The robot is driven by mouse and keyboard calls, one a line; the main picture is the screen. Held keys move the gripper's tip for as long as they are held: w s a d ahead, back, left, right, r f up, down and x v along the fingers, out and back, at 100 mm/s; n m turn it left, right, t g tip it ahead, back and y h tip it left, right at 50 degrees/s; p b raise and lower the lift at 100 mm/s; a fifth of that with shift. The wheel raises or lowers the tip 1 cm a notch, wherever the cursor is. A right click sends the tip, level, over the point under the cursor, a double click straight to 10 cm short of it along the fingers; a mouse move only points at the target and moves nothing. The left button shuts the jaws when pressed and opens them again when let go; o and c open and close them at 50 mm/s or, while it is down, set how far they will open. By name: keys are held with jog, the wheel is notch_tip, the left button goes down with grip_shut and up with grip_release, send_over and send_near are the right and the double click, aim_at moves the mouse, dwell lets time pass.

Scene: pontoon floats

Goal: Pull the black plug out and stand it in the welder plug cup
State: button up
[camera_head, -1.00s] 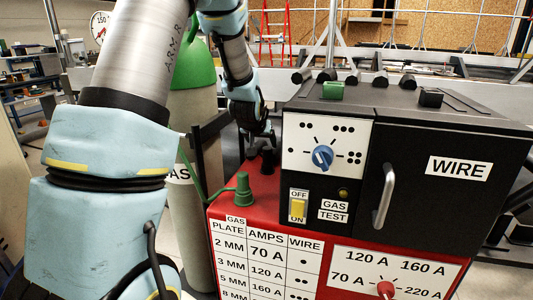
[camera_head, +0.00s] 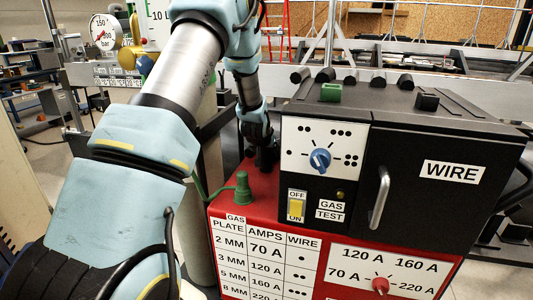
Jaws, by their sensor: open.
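The welder has a red lower body (camera_head: 228,222) and a black upper cabinet. A dark shape that looks like the black plug (camera_head: 266,158) stands on the back left of the red top, beside the cabinet. My gripper (camera_head: 262,146) is open and points down right at this plug. Its fingers are dark and small here, so I cannot tell whether they surround the plug or only touch it. A small black block (camera_head: 427,101) and a green block (camera_head: 331,91) sit on the cabinet top. I cannot tell whether either is the welder plug cup.
A green plug (camera_head: 242,188) with a green hose stands on the red top in front of my gripper. The cabinet's dial panel (camera_head: 322,150) rises close on the right. A gas cylinder (camera_head: 200,240) and gauge (camera_head: 105,31) stand behind my arm on the left.

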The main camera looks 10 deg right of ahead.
jog(key=shift+f, duration=0.1)
jog(key=shift+c, duration=0.2)
grip_shut()
dwell(0.4)
